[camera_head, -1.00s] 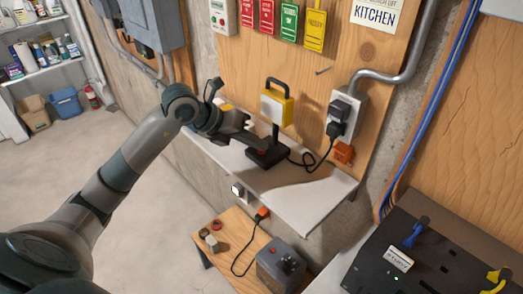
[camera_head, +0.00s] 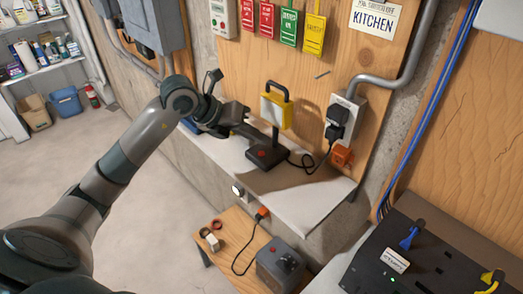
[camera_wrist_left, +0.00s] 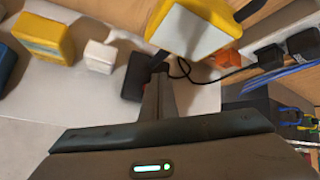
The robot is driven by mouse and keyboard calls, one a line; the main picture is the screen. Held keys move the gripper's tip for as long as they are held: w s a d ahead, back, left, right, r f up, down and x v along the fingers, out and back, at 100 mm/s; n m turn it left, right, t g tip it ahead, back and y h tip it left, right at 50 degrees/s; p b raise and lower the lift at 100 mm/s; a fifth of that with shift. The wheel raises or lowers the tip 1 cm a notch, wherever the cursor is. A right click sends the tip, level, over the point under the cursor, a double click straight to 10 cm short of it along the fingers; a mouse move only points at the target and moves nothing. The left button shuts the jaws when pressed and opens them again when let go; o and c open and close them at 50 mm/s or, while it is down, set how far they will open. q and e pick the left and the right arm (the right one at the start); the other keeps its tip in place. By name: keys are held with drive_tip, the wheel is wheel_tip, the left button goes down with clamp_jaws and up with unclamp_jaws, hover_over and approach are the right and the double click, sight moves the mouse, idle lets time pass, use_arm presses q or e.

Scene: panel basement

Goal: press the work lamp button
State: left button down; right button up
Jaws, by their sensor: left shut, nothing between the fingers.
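The yellow work lamp (camera_head: 276,111) with a pale front panel stands on the light shelf (camera_head: 303,205) against the plywood. Its black base (camera_head: 267,159) carries a red button (camera_head: 261,153). Contact cannot be told. Its fingers point at the base in the wrist view (camera_wrist_left: 157,82). My right gripper is not in view.
A black cable runs from the lamp to a wall socket (camera_head: 345,117). An orange block (camera_head: 341,157) sits right of it. Yellow and white blocks (camera_wrist_left: 99,56) stand left of the lamp. A small wooden table (camera_head: 226,257) with a grey box (camera_head: 280,265) stands below.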

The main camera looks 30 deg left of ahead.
use_arm(q)
drive_tip(key=shift+r+p, duration=0.75)
drive_tip(key=shift+r, duration=0.9)
